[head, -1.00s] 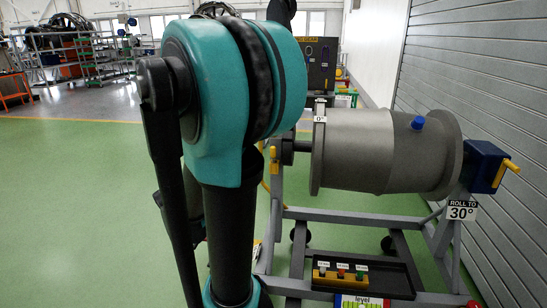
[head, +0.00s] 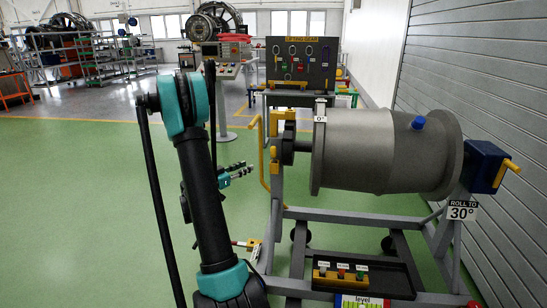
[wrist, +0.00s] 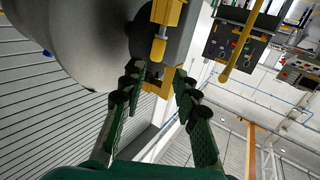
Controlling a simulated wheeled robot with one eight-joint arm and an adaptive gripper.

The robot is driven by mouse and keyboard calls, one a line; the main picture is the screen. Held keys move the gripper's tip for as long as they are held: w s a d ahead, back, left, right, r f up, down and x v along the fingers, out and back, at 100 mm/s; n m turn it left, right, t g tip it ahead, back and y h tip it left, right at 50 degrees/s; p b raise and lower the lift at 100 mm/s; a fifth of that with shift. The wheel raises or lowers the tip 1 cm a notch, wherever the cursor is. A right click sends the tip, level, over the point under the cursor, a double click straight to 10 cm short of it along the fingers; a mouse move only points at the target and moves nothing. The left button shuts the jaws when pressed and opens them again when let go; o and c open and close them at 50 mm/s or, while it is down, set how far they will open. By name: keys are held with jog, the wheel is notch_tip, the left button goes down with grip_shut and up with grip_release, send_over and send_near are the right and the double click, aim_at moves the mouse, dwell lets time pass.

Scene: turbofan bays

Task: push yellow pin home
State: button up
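The yellow pin (head: 274,153) is at the left end of the grey drum's stand, below a yellow block (head: 284,115). In the wrist view the yellow pin (wrist: 158,48) shows its rounded end against a dark housing; I cannot tell how deep it sits. My gripper (head: 245,170) is to the left of the stand in the head view, pointing towards it. In the wrist view my gripper (wrist: 158,82) is open and empty, its fingertips apart from the pin.
The grey drum (head: 380,150) lies in a grey frame (head: 345,214). A yellow curved handle (head: 262,165) stands close left of the pin, and shows in the wrist view too (wrist: 238,48). A dark tray (head: 385,278) is low in the frame. Green floor (head: 90,210) is open at left.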

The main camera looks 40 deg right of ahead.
send_near(273, 157)
jog(key=w+d+r, duration=0.1)
jog(key=d, duration=0.5)
jog(key=shift+w+d+r, duration=0.15)
jog(key=shift+w+d, duration=0.05)
jog(key=shift+d, duration=1)
jog(key=shift+w+d+r, duration=0.1)
jog(key=shift+w+d, duration=0.1)
jog(key=shift+d, duration=1.05)
grip_shut()
